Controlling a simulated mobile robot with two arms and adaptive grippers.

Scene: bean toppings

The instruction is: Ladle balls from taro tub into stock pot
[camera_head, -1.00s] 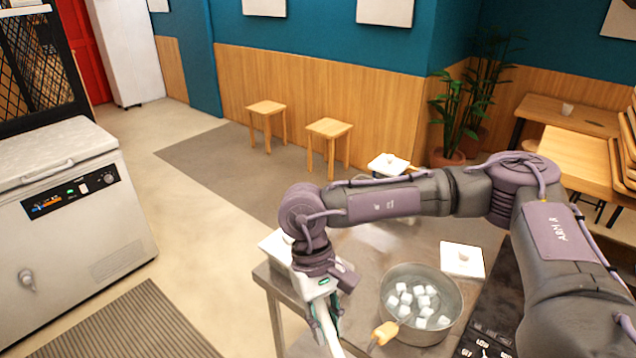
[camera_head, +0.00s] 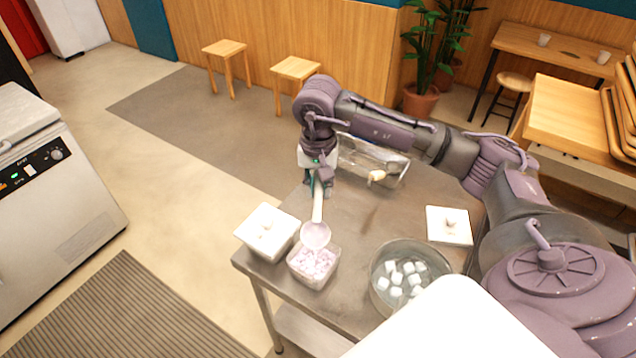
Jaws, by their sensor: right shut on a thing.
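My right gripper (camera_head: 317,183) is shut on the handle of a ladle (camera_head: 317,234), pale and pinkish, which points down. The ladle's bowl is above the back rim of the taro tub (camera_head: 293,268), a small clear square tub of pale purple pieces. I cannot tell whether the bowl holds anything or touches the tub. The stock pot (camera_head: 377,297) is a round metal pot to the right of the tub. It contains several white cubes, and its front is partly hidden. My left gripper is not in view.
All stand on a metal table (camera_head: 357,218). A white lidded container (camera_head: 262,237) is left of the tub. A white square lid (camera_head: 449,226) lies behind the pot. A clear container (camera_head: 392,160) stands behind the gripper. A large white shape covers the lower right.

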